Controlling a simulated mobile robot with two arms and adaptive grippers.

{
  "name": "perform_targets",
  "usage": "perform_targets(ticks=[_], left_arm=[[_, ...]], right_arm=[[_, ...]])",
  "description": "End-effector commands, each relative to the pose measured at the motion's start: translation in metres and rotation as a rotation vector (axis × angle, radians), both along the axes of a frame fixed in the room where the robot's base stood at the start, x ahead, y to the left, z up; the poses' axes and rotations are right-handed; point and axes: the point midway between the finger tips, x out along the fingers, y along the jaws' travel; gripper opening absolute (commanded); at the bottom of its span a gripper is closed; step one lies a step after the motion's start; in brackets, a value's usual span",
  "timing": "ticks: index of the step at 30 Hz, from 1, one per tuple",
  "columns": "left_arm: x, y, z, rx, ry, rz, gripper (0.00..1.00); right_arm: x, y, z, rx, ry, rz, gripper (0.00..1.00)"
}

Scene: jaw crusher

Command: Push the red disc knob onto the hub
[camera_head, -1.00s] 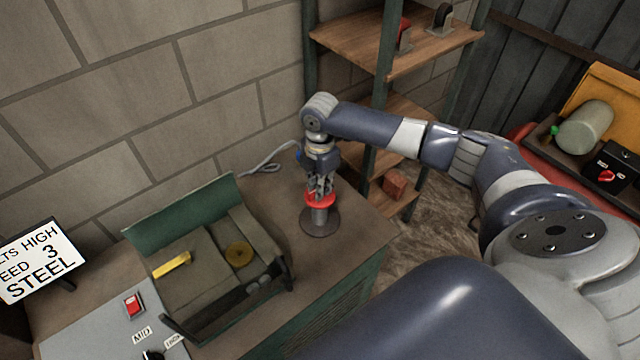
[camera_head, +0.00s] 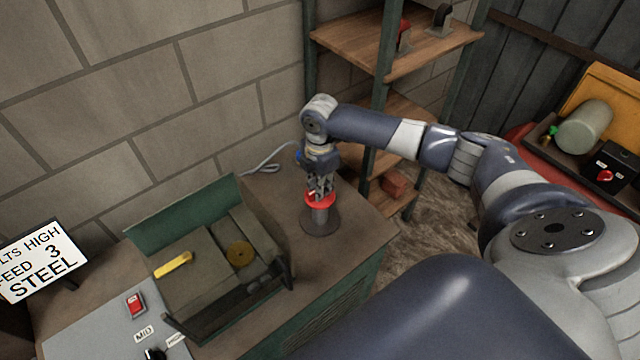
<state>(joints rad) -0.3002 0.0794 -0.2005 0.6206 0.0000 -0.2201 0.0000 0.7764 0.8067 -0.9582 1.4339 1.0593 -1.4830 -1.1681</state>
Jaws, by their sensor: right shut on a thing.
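The red disc knob (camera_head: 320,201) sits at the top of the grey hub (camera_head: 320,215), a short post on a dark round base on the bench top. My right gripper (camera_head: 320,192) points down from above and is shut on the red disc knob. The knob looks level and close against the post's upper end. I cannot tell whether it is fully seated, because the fingers cover its middle. My left gripper is not in view.
Left of the hub is an open green-walled crusher box (camera_head: 188,215) with a yellow bar (camera_head: 174,264) and a brass disc (camera_head: 240,255). A grey control panel (camera_head: 110,325) lies in front. A wooden shelf (camera_head: 390,45) stands behind right. A cable (camera_head: 270,163) lies near the wall.

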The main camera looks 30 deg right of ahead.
Motion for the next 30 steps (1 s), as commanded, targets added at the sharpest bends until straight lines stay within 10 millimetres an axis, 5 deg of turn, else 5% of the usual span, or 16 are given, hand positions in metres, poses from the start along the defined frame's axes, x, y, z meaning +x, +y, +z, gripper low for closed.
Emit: perform_targets(ticks=[27, 28, 30], left_arm=[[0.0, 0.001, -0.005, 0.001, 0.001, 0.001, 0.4], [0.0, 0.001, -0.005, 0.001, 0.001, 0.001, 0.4], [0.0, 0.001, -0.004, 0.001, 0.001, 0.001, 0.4]], right_arm=[[0.001, 0.0, -0.012, 0.0, -0.001, -0.001, 0.0], [0.001, 0.0, -0.011, 0.0, -0.002, -0.001, 0.17], [0.001, 0.0, -0.011, 0.0, -0.002, -0.001, 0.33]])
